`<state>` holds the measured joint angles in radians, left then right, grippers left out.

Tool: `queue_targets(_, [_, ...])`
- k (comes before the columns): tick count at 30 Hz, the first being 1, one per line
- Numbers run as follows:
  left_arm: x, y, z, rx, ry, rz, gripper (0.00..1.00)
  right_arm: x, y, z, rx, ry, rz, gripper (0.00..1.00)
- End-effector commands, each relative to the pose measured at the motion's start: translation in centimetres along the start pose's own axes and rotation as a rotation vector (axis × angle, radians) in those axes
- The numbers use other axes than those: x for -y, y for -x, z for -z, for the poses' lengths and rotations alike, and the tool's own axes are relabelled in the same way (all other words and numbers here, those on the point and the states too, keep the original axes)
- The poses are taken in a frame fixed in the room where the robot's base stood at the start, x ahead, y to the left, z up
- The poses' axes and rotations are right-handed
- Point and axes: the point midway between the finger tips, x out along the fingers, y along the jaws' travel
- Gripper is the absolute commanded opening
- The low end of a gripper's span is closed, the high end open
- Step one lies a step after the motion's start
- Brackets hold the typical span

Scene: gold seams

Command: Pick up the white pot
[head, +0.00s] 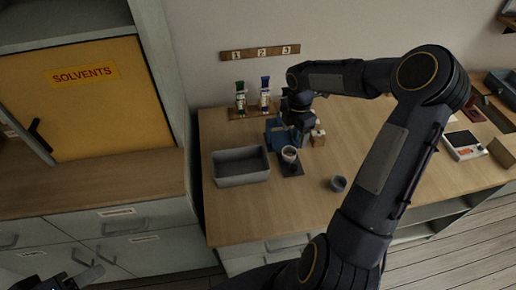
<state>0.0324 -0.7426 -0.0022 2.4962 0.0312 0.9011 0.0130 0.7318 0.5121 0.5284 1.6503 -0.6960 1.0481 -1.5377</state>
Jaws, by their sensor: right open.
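A small white pot (289,154) with a dark inside stands upright on a dark square pad on the wooden bench. My right gripper (297,138) points down just behind and above the white pot, and it looks apart from it. It is open; its fingers are small and dark, and whether the pot is between them is hard to see. Part of my left arm's end (55,283) shows at the bottom left edge, cut off by the frame.
A grey tray (241,180) stands left of the pot, a small grey cup (338,184) right of it. A blue box (275,131), a small jar (318,137) and two bottles (240,98) stand behind. The bench front is clear.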

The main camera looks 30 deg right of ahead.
Motion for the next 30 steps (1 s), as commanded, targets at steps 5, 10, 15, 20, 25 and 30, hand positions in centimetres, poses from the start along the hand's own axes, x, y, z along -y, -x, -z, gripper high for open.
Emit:
queue_targets(5, [-0.1,0.2,0.1,0.0,0.0,0.0,0.6,-0.2,-1.7,-0.4,-0.005,0.035,0.006,0.69])
queue_targets(10, [-0.2,0.5,0.2,0.0,0.0,0.0,0.6,-0.1,-3.6,-0.1,-0.007,0.034,0.007,0.69])
queue_targets(15, [-0.5,1.1,0.6,0.0,0.0,0.0,0.6,0.2,-5.9,0.5,-0.009,0.034,0.008,0.69])
queue_targets(20, [-0.6,1.3,0.6,0.0,0.0,0.0,0.6,0.2,-7.9,0.4,-0.006,0.032,0.005,0.69])
queue_targets(25, [-0.6,1.2,0.6,0.0,0.0,0.0,0.6,0.2,-8.4,0.4,-0.004,0.032,0.002,0.69])
queue_targets(30, [-0.6,1.2,0.6,0.0,0.0,0.0,0.6,0.2,-8.3,0.4,-0.004,0.032,0.002,0.63])
